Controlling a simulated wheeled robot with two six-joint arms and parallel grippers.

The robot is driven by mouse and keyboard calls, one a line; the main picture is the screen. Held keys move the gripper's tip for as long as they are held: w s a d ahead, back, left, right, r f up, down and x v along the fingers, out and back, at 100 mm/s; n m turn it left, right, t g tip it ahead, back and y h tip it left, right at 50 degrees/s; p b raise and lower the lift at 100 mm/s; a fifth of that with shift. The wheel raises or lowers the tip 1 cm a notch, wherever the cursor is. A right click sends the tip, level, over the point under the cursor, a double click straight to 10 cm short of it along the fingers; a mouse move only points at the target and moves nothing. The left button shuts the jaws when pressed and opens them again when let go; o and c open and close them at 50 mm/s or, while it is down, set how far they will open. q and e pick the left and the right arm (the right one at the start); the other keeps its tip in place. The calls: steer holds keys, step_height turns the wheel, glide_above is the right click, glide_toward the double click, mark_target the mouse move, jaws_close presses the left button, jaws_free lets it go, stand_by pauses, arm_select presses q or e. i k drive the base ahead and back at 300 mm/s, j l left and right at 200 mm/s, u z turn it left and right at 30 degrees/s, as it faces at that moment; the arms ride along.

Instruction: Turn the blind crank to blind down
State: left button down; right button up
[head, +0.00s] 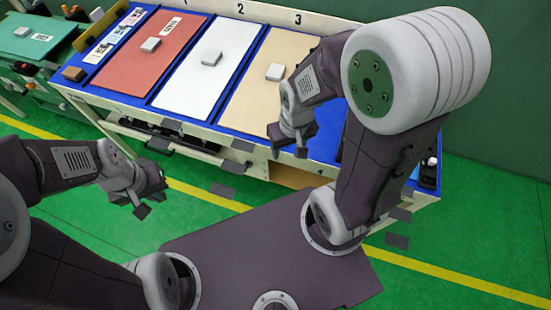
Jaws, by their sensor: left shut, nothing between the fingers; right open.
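No blind and no crank can be made out in the head view. My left gripper (150,203) is shut and empty, held in front of the bench over the green floor. My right gripper (288,149) is open and empty. It points down at the bench's front edge, in front of the beige panel (254,108) in bay 3. My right arm hides the bench's right part, so what lies behind it cannot be seen.
The blue-topped bench (209,81) also holds a red panel (150,62) and a white panel (208,64), each with a small light block on it. A green table (32,47) stands at far left. Green floor (478,230) is clear at right.

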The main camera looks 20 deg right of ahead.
mark_target(249, 164)
steer(key=z, duration=0.35)
steer(key=i+j+z, duration=0.15)
steer(key=j+z, duration=0.55)
steer(key=j, duration=0.25)
steer(key=i+j+z, duration=0.1)
steer(key=j+z, duration=0.25)
steer(key=j, duration=0.15)
steer(key=j+z, duration=0.35)
steer(key=j, duration=0.15)
steer(key=k+j+z, duration=0.15)
steer(key=j+z, duration=0.2)
steer(key=k+j+z, duration=0.2)
steer(key=j+z, duration=0.15)
steer(key=j, duration=0.25)
steer(key=k+j+z, duration=0.2)
steer(key=j+z, duration=0.15)
steer(key=k+j+z, duration=0.25)
steer(key=j+z, duration=0.15)
